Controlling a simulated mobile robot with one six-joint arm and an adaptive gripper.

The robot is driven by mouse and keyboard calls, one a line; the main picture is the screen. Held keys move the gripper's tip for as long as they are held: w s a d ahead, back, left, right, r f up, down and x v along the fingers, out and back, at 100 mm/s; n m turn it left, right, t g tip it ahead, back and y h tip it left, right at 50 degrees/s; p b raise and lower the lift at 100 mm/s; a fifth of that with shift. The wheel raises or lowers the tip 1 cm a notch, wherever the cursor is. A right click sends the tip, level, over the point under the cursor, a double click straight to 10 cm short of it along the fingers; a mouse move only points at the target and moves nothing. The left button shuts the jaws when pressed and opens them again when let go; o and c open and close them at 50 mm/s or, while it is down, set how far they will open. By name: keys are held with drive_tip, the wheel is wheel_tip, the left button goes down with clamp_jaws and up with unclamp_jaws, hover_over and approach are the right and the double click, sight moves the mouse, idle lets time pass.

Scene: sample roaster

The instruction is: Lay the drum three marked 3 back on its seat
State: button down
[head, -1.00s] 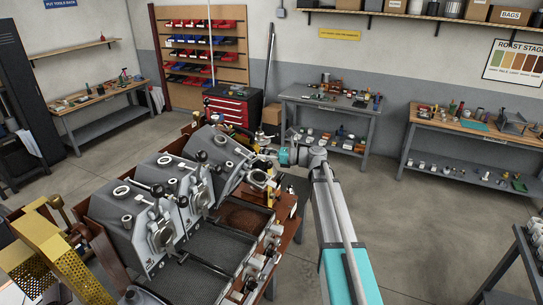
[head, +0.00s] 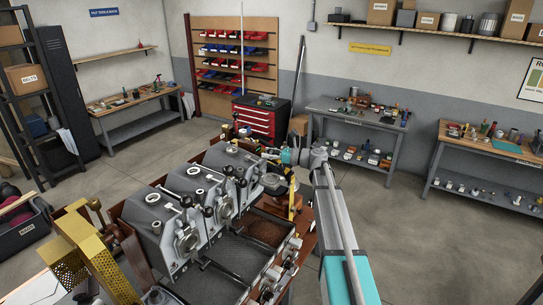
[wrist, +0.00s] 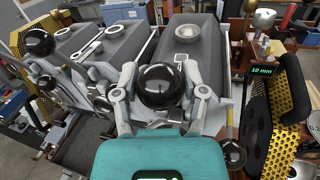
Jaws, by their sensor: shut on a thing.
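The third drum (head: 238,160), at the far right of the row on the roaster, tips forward over a tray of brown beans (head: 262,226). I cannot read its 3 mark. My gripper (head: 272,154) is behind its upper right side in the head view, small and partly hidden. In the wrist view, my gripper (wrist: 161,90) is shut on a black ball knob (wrist: 160,84), one finger on each side. The drum's grey body (wrist: 195,50) with a pale round ring lies just beyond. Its seat is hidden.
Two more drums, the middle one (head: 200,180) and the near one (head: 158,222), stand left of it. In the wrist view, a yellow perforated part (wrist: 288,92) and a small 10 mm display (wrist: 262,71) are close on the right. Open floor (head: 420,230) lies right of the roaster.

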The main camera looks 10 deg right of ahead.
drive_tip(key=shift+w+a, duration=0.1)
drive_tip(key=shift+a, duration=0.1)
drive_tip(key=shift+c, duration=0.8)
unclamp_jaws()
drive_tip(key=shift+w+f, duration=0.1)
drive_tip(key=shift+d, duration=0.1)
drive_tip(key=shift+s+d, duration=0.25)
drive_tip(key=shift+d, duration=0.05)
drive_tip(key=v, duration=1.1)
drive_tip(key=shift+d, duration=0.2)
